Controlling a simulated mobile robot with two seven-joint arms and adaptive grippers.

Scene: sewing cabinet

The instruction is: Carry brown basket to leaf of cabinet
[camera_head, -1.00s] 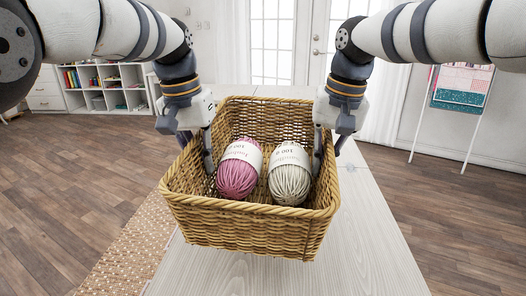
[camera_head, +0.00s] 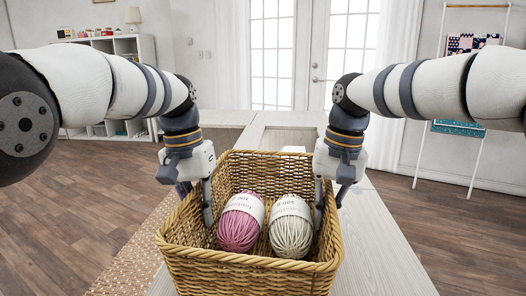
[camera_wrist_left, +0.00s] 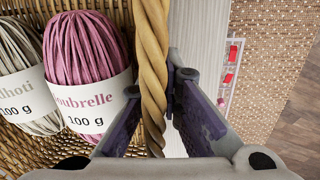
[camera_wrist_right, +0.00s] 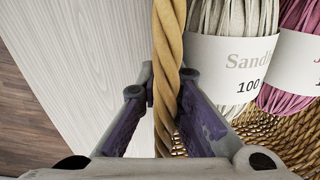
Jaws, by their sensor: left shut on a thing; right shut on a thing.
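The brown wicker basket (camera_head: 246,275) is in front of me in the head view, over the pale wooden cabinet leaf (camera_head: 385,262). It holds a pink yarn ball (camera_head: 240,226) and a cream yarn ball (camera_head: 291,232). My left gripper (camera_head: 207,205) is shut on the left rim; the left wrist view shows the twisted rim (camera_wrist_left: 152,75) between its fingers. My right gripper (camera_head: 320,205) is shut on the right rim, and the right wrist view shows that rim (camera_wrist_right: 167,80) between its fingers. I cannot tell whether the basket touches the leaf.
A woven rug (camera_head: 118,265) lies on the wood floor to the left. More pale cabinet top (camera_head: 290,138) extends behind the basket. A white shelf (camera_head: 105,85) stands back left, a white ladder rack (camera_head: 480,150) back right. Small red items (camera_wrist_left: 231,66) show in the left wrist view.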

